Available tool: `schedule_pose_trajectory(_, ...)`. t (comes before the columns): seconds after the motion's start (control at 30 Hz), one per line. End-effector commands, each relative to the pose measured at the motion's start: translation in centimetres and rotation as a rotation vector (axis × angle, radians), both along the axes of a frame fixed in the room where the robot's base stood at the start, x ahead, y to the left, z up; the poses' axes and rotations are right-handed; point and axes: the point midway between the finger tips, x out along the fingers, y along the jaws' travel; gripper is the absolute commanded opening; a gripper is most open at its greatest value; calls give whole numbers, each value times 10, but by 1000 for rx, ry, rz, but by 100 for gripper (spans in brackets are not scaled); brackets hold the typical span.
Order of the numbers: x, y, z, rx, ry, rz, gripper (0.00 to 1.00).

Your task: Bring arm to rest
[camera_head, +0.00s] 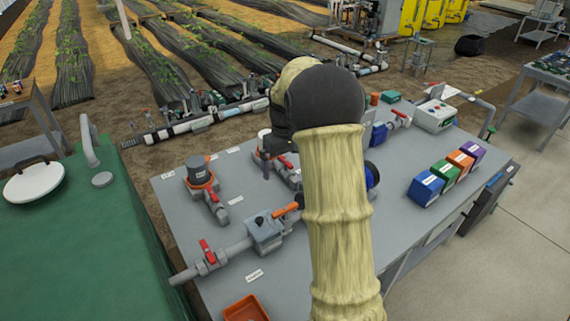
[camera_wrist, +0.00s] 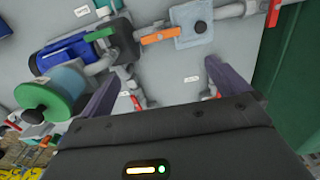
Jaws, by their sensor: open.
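My arm, in a pale cloth sleeve, reaches over the grey skid table (camera_head: 400,160) in the head view. My gripper (camera_head: 266,168) is at its far end, mostly hidden behind the dark wrist joint. In the wrist view my gripper (camera_wrist: 168,85) shows two fingers spread well apart, with nothing between them. Below the fingers lie grey pipes with a red-handled valve. A grey box fitting with an orange handle (camera_head: 285,210) is on the pipe nearer the camera; this orange handle also shows in the wrist view (camera_wrist: 161,37).
A red-handled valve (camera_head: 207,252) and an orange tray (camera_head: 246,309) are near the table's front. Several coloured boxes (camera_head: 427,189) stand at right. A blue pump (camera_wrist: 75,52) and green-rimmed cylinder (camera_wrist: 50,102) show in the wrist view.

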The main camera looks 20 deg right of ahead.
Motion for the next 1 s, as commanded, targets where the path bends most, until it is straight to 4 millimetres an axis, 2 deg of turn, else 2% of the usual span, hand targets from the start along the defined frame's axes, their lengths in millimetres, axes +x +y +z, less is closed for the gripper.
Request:
schedule_pose_trajectory(0.4, 0, 0, 0, 0, -1, 0, 100)
schedule_pose_trajectory(0.57, -11, 11, 0, -2, -12, -9, 100)
schedule_pose_trajectory(0.77, -51, 42, 0, -7, -61, -41, 100)
schedule_pose_trajectory(1.0, -117, 80, -7, -5, -133, -90, 100)
